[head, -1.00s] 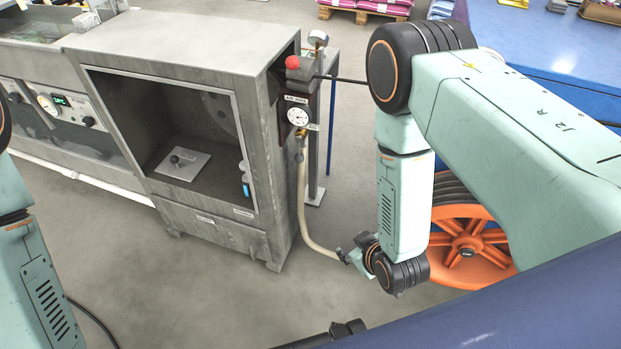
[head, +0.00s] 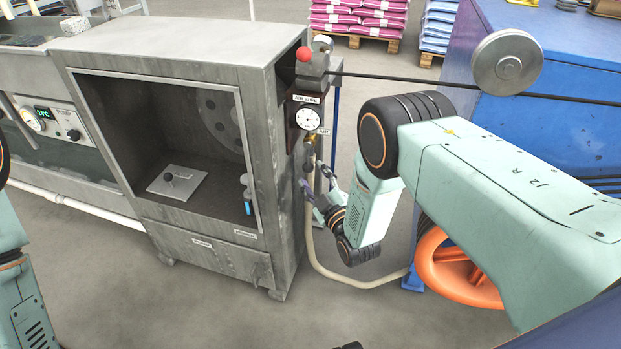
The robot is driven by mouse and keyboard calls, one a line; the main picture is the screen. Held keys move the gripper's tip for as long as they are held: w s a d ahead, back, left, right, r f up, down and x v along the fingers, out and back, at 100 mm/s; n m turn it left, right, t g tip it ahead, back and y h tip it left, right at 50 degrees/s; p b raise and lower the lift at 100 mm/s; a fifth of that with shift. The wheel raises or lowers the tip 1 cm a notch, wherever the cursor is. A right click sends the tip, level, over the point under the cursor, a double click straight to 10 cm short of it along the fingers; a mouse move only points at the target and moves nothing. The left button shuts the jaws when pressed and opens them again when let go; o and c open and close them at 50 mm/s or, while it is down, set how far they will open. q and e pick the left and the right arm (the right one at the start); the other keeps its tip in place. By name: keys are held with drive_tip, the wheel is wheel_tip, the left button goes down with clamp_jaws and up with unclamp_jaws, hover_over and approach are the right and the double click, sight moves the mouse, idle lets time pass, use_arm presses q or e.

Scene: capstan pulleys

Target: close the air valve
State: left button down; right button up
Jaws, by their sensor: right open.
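The air valve (head: 311,139) is a small brass fitting under the round white gauge (head: 307,118) on the right side of the grey cabinet, beside a small label. Its handle is too small to make out clearly. A pale hose (head: 313,245) runs down from it and curves right along the floor. My right gripper (head: 314,177) is open and empty, just below the valve. Its fingers point up and left and appear apart from the valve; part of the hose is behind the gripper. My left arm shows at the left edge, but its gripper is out of view.
The open-fronted grey cabinet (head: 205,222) stands left of my right gripper. A dark cable (head: 430,82) runs right from a red-knobbed block (head: 305,55) past a metal pulley (head: 507,62). An orange wheel (head: 450,262) is below my right arm. The front floor is clear.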

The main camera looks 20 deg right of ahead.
drive_tip(key=shift+w+a+r, duration=0.1)
drive_tip(key=shift+w, duration=0.85)
drive_tip(key=shift+c, duration=0.8)
clamp_jaws()
